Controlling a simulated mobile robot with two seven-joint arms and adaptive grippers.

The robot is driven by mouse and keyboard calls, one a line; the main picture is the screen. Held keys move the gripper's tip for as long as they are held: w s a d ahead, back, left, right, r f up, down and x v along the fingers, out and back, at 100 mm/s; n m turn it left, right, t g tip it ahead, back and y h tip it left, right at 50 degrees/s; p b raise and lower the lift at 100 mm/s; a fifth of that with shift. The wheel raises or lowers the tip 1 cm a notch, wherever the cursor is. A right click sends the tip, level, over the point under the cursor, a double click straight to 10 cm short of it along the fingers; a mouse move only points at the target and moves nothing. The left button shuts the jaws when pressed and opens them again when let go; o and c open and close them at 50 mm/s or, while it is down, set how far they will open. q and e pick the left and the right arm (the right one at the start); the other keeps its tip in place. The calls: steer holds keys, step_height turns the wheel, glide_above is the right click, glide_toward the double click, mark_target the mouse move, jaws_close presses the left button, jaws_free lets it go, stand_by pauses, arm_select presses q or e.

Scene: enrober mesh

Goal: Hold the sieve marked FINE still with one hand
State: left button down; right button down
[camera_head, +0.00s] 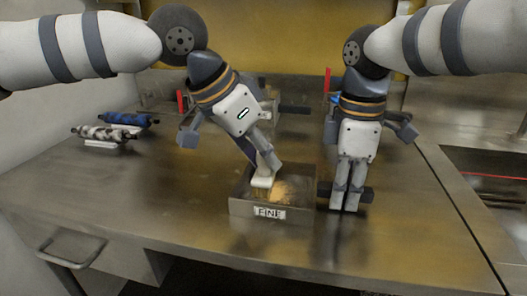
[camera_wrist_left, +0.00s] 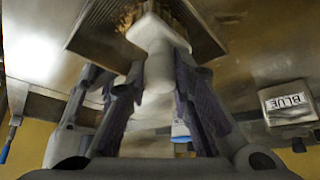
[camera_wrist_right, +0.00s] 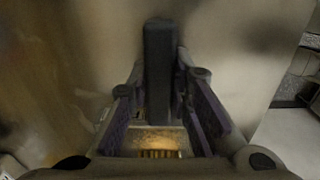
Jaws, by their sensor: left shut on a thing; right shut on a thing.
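The sieve marked FINE (camera_head: 240,208) is a square grey metal frame with a golden mesh, on the steel table in the head view. Its dark handle (camera_head: 361,194) sticks out to the right. My right gripper (camera_head: 346,206) points down, shut on this handle; the handle also shows between the fingers in the right wrist view (camera_wrist_right: 158,75). My left gripper (camera_head: 268,172) is tilted over the sieve, shut on a whitish tool (camera_wrist_left: 158,68). The tool's pale lower end (camera_head: 262,182) is inside the frame; whether it touches the mesh is unclear.
Two rollers, one blue (camera_head: 127,118) and one patterned grey (camera_head: 103,133), rest on stands at the left. A block labelled BLUE (camera_wrist_left: 290,105) shows in the left wrist view. Another dark handle (camera_head: 295,110) lies behind the left gripper. The table front is clear.

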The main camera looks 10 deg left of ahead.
arm_select(q)
steer(key=shift+f, duration=0.35)
steer(key=shift+d, duration=0.15)
steer(key=shift+d, duration=1.85)
steer(key=shift+a, duration=1.95)
steer(key=shift+d, duration=2)
steer(key=shift+a+f, duration=0.1)
steer(key=shift+a, duration=2)
steer(key=shift+d+r, duration=0.1)
steer(key=shift+r, duration=3)
